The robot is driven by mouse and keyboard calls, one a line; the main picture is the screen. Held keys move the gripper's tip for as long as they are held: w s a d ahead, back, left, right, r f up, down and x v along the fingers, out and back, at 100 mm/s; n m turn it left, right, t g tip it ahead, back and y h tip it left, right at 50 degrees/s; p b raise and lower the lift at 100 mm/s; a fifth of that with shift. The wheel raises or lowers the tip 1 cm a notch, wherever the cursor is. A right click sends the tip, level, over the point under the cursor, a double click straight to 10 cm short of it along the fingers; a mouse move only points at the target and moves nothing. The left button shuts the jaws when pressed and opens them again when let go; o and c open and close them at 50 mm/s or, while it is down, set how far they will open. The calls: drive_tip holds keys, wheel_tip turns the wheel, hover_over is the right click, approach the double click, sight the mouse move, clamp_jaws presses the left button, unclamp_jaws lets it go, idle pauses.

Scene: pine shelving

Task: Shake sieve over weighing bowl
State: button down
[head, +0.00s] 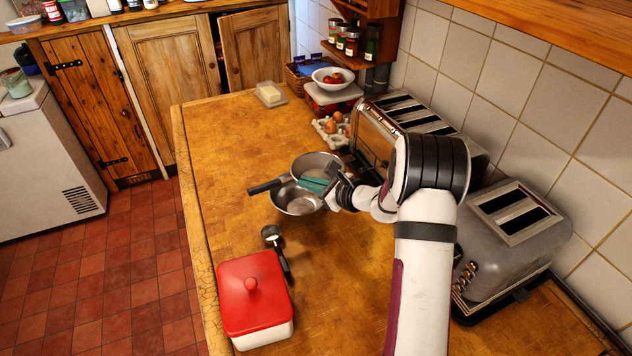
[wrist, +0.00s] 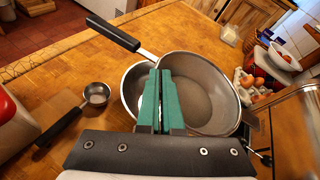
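The sieve (head: 319,164) is a round metal pan with a long black handle (head: 266,187) pointing left. In the wrist view the sieve (wrist: 203,92) fills the centre right, tilted, with a pale grey inside. The weighing bowl (head: 296,200) is a shiny metal bowl, partly covered by the sieve and fingers. In the wrist view its left side shows (wrist: 130,90). My gripper (head: 312,185) has green fingers, which also show in the wrist view (wrist: 160,75). They are pressed nearly together at the sieve's near rim, close to the handle's root. The exact contact is hidden.
A scoop (head: 272,236) and a red-lidded box (head: 253,290) lie on the near counter. Toasters (head: 510,230) stand on the right. Eggs (head: 337,122), a bowl of red fruit (head: 333,77) and a butter dish (head: 270,94) stand at the back. The left counter is clear.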

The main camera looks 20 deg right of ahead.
drive_tip(key=shift+w+a+f, duration=0.15)
drive_tip(key=shift+a+f, duration=0.5)
drive_tip(key=shift+a, duration=0.3)
drive_tip(key=shift+w+a+f, duration=0.1)
drive_tip(key=shift+a+f, duration=0.55)
drive_tip(key=shift+a, duration=0.3)
drive_tip(key=w, duration=0.4)
drive_tip(key=shift+a, duration=0.25)
drive_tip(key=shift+s, duration=0.15)
drive_tip(key=shift+s+d, duration=0.1)
drive_tip(key=shift+s, duration=0.7)
drive_tip(key=shift+f, duration=0.15)
drive_tip(key=shift+f, duration=2.35)
